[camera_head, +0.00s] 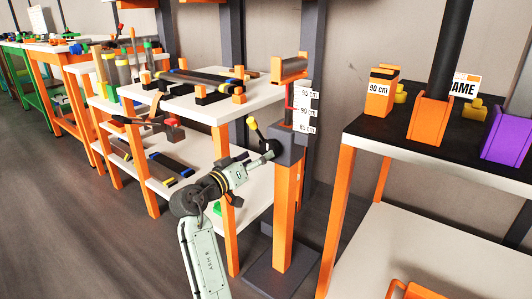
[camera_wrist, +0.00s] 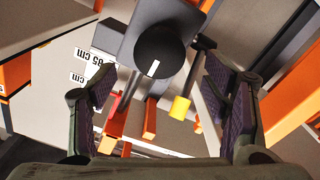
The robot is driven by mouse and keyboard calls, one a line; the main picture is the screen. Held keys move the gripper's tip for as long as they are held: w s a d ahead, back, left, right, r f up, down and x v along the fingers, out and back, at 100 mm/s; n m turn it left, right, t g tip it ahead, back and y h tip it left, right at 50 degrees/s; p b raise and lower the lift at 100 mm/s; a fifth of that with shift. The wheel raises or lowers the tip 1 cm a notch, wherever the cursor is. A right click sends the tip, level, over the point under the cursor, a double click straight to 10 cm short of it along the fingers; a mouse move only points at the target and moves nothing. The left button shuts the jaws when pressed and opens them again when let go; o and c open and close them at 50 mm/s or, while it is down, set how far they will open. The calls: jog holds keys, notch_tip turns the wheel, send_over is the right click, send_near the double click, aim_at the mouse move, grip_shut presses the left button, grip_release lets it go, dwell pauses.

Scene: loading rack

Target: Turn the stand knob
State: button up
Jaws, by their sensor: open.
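The stand has an orange column (camera_head: 284,215), a dark grey block (camera_head: 290,146) and an orange top piece (camera_head: 289,69). In the wrist view, its round black knob (camera_wrist: 159,52), with a white mark, faces me between and just beyond the fingertips. In the head view, the knob is hidden by my gripper (camera_head: 268,154), which is close to the block's left side. In the wrist view, my gripper (camera_wrist: 159,80) is open, one finger on each side of the knob, with no clear contact. A yellow-tipped black lever (camera_head: 252,124) sticks out beside it; its yellow end (camera_wrist: 180,108) shows below right of the knob.
A white height scale (camera_head: 306,108) is fixed to the stand. A white-topped rack (camera_head: 262,100) with bars and blocks stands close behind left. A black-topped table (camera_head: 405,140) with orange and purple holders is at right. Grey floor (camera_head: 90,240) is clear at left.

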jog(key=v, duration=0.5)
jog(key=shift+s+a, duration=0.1)
jog(key=shift+s, duration=0.1)
